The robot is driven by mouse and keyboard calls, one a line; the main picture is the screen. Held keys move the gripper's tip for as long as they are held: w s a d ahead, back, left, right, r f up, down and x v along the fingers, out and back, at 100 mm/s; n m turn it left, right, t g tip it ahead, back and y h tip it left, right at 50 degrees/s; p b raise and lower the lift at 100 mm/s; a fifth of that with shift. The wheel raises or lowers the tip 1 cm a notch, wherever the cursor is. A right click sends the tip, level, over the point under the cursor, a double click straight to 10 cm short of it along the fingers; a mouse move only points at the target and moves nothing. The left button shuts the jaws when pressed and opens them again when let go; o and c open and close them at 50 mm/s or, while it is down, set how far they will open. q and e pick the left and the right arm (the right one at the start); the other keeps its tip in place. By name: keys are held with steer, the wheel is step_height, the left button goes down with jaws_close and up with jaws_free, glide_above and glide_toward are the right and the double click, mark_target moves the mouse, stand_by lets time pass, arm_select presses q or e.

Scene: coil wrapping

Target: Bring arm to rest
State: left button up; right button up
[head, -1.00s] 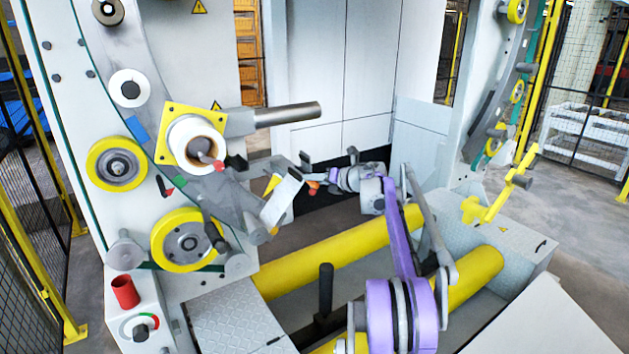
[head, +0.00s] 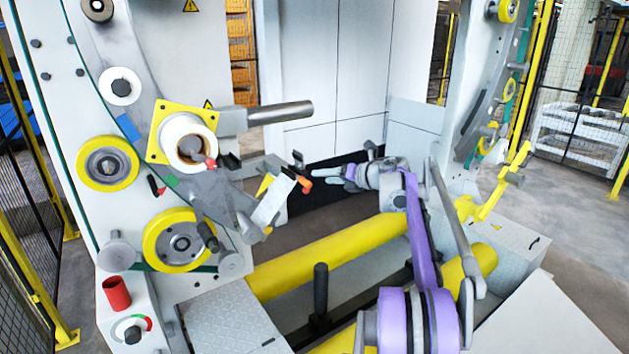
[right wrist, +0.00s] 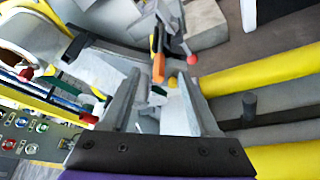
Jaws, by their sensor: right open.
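My right gripper (head: 335,180) is at the end of my purple and grey right arm (head: 422,235), which reaches up from the lower right in the head view. Its fingers point left, toward a white flat piece (head: 272,203) and an orange-red tip (head: 305,182) on the machine, with a small gap to that tip. In the right wrist view my right gripper (right wrist: 158,78) shows its two grey fingers apart, with nothing seen held between them. The orange and red tips lie beyond the fingers there. My left gripper is in neither view.
A white roll (head: 188,140) sits on a yellow plate, with a grey bar (head: 280,113) sticking out behind it. Yellow rollers (head: 325,258) run below my arm. A dark upright handle (head: 320,287) stands near the front. A yellow bracket (head: 500,190) is at right.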

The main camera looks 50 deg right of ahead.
steer(key=shift+v, duration=1.45)
steer(key=shift+r, duration=0.1)
